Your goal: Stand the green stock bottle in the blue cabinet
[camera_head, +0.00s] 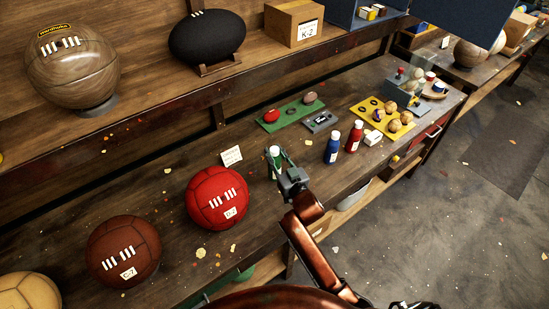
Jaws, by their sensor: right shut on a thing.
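The green stock bottle (272,154) has a white cap and stands about upright over the bench, left of the blue and red bottles. My right gripper (280,168) is shut on it and hides part of its body; I cannot tell if its base touches the bench. The blue cabinet (342,14) is at the top of the view on the upper shelf, cut off by the picture's edge, with small yellow and white items in its lower part. A dark blue panel (458,18) hangs to its right, perhaps its open door. My left gripper is not in view.
A blue bottle (332,148) and a red bottle (354,138) stand right of my gripper. A red ball (216,199) and a brown ball (123,252) are to the left. The upper shelf edge (185,103) runs above the bench.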

